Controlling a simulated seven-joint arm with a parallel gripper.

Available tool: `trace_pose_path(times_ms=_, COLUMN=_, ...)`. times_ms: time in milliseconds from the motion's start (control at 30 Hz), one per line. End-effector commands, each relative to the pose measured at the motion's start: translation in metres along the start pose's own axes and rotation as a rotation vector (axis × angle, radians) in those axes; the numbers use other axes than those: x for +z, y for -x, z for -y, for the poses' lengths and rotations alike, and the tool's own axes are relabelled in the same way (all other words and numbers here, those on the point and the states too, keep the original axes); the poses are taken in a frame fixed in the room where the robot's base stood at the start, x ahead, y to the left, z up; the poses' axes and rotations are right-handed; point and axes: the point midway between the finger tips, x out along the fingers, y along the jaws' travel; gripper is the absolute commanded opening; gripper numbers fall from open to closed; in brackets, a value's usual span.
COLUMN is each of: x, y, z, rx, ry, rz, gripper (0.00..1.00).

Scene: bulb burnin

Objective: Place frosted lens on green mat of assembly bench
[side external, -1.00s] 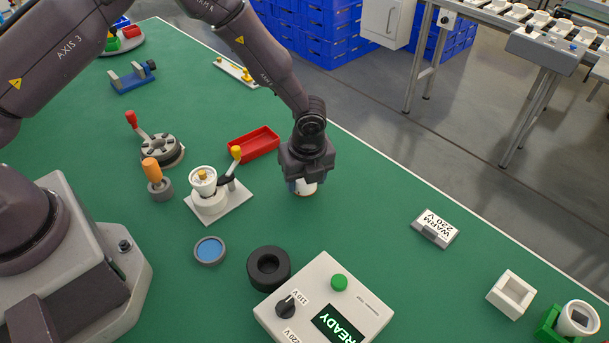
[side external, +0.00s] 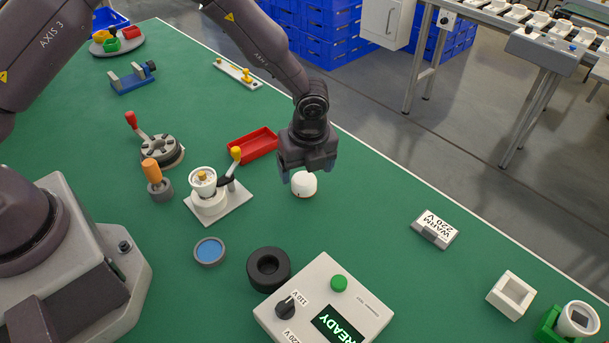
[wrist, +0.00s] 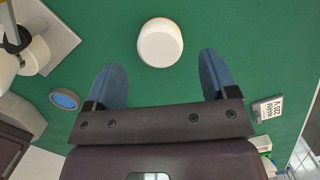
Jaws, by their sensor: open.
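The frosted lens (side external: 304,184) is a small white dome standing on the green mat (side external: 370,230) of the bench. In the wrist view the lens (wrist: 160,42) lies ahead of and between my two blue fingers, apart from both. My gripper (side external: 306,166) is open and empty, just above the lens in the side view. Its fingertips also show in the wrist view (wrist: 162,76). A thin orange line shows at the lens's edge in the wrist view.
A red tray (side external: 252,145) and a white fixture with a yellow-knobbed lever (side external: 219,196) stand left of the lens. A black ring (side external: 268,268) and a READY control box (side external: 325,303) are nearer the camera. The mat right of the lens is clear up to the WARM 220 V sign (side external: 435,229).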

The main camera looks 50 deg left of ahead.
Motion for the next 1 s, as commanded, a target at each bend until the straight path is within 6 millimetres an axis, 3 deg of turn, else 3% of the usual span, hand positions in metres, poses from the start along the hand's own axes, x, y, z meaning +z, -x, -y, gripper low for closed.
trace_pose_path(times_ms=100, x=0.001, y=0.030, z=0.001, rx=-0.006, ry=0.002, rz=0.001, gripper=0.79)
trace_pose_path(times_ms=300, x=0.001, y=0.065, z=0.000, rx=-0.002, ry=0.001, rz=0.001, gripper=0.79)
trace_pose_path(times_ms=767, x=0.005, y=0.095, z=-0.003, rx=-0.012, ry=0.049, rz=0.008, gripper=0.79)
trace_pose_path(times_ms=867, x=0.018, y=0.124, z=-0.015, rx=-0.040, ry=0.176, rz=0.025, gripper=0.79)
trace_pose_path(times_ms=1000, x=0.039, y=0.182, z=-0.049, rx=-0.104, ry=0.479, rz=0.040, gripper=0.79)
